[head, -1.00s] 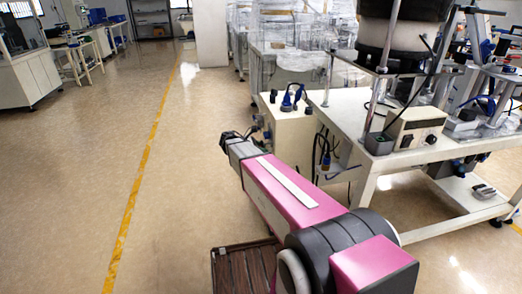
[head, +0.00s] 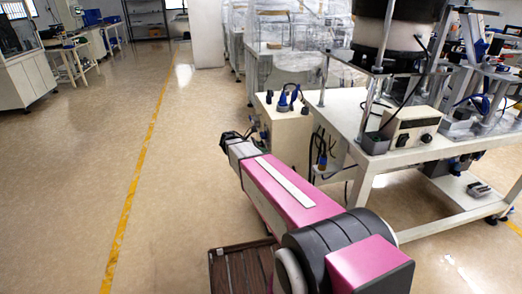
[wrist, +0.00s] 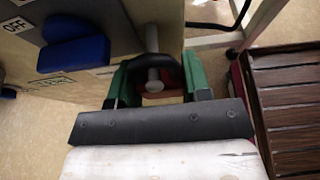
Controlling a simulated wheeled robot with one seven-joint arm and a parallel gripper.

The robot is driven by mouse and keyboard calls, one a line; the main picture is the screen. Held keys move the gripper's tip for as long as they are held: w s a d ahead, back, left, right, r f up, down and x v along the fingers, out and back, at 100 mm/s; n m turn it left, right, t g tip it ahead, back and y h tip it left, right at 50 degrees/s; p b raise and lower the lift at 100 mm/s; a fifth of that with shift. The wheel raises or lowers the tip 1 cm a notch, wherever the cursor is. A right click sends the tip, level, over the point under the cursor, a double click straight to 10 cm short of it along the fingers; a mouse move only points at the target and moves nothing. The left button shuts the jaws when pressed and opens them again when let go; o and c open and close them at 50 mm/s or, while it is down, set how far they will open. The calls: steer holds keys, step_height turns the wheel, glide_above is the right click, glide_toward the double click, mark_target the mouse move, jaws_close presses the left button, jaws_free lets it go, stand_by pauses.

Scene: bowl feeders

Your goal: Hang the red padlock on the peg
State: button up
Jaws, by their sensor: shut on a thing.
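In the wrist view, my gripper (wrist: 156,84) has its green fingers on either side of the red padlock (wrist: 158,97), shut on it. Only a strip of its red body shows above the dark gripper bar. Its black shackle (wrist: 170,62) arches away from me between the fingers. The grey peg (wrist: 151,38) sticks out beside the cream panel, and its light end shows inside the shackle's arch. I cannot tell for certain whether it passes through the loop. In the head view, my gripper (head: 230,140) is small and dark beside the cream cabinet, and the padlock cannot be made out.
The cream cabinet (head: 285,135) carries blue padlock-like items (head: 288,97) on top. In the wrist view, a blue block (wrist: 75,52) sits on the panel near an OFF label. A brown slatted surface (wrist: 290,105) lies to the right. A machine table (head: 400,155) stands right; open floor lies left.

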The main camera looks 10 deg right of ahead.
steer(key=shift+d, duration=0.4)
steer(key=shift+f, duration=0.3)
stand_by(1.0)
steer(key=o, duration=1.3)
steer(key=shift+o, duration=0.2)
steer(key=shift+a, duration=0.1)
steer(key=v, duration=0.7)
